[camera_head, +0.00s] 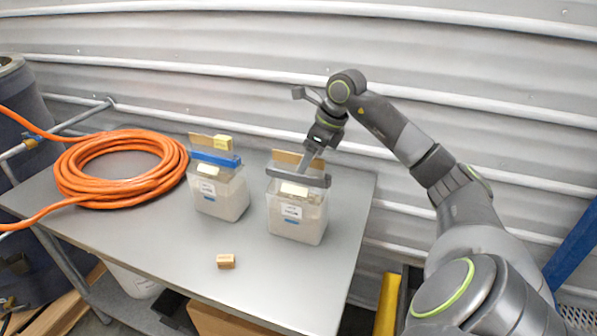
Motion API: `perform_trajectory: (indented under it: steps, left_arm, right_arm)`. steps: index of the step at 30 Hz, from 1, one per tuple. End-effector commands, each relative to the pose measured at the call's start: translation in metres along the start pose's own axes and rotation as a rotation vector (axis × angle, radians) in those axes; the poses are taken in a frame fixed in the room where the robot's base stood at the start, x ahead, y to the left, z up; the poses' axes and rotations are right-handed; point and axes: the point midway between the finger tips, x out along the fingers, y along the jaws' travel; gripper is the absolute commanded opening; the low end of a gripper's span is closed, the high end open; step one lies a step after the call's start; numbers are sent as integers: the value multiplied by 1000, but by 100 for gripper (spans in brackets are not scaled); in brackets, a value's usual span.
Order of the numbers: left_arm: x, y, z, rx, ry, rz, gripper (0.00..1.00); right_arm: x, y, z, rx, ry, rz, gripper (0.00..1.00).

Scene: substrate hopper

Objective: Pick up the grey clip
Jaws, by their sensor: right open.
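The grey clip (298,178) is a long bar lying across the top of the right-hand translucent bag-like container (297,222). My left gripper is not in view.
A second container (218,200) with a blue clip (215,158) stands to the left. A small tan block (226,261) lies on the metal table (180,262) in front. A coiled orange hose (120,190) covers the table's left side. A corrugated wall is behind.

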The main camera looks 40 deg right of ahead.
Motion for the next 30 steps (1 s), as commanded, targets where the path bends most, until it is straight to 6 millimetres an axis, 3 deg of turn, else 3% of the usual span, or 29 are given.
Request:
perform_trajectory:
  steps: [3, 9, 18, 27, 30]
  left_arm:
    - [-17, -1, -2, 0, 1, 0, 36]
    - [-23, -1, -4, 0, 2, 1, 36]
    - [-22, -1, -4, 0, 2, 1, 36]
    - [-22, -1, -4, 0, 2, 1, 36]
    - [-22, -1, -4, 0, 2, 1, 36]
  right_arm:
    - [13, 1, 2, 2, 1, 7, 56]
    - [36, 0, 2, 1, 0, 3, 56]
    - [40, 0, 1, 0, 0, 1, 55]
    - [40, 0, 1, 0, 0, 1, 15]
    - [40, 0, 1, 0, 0, 1, 8]
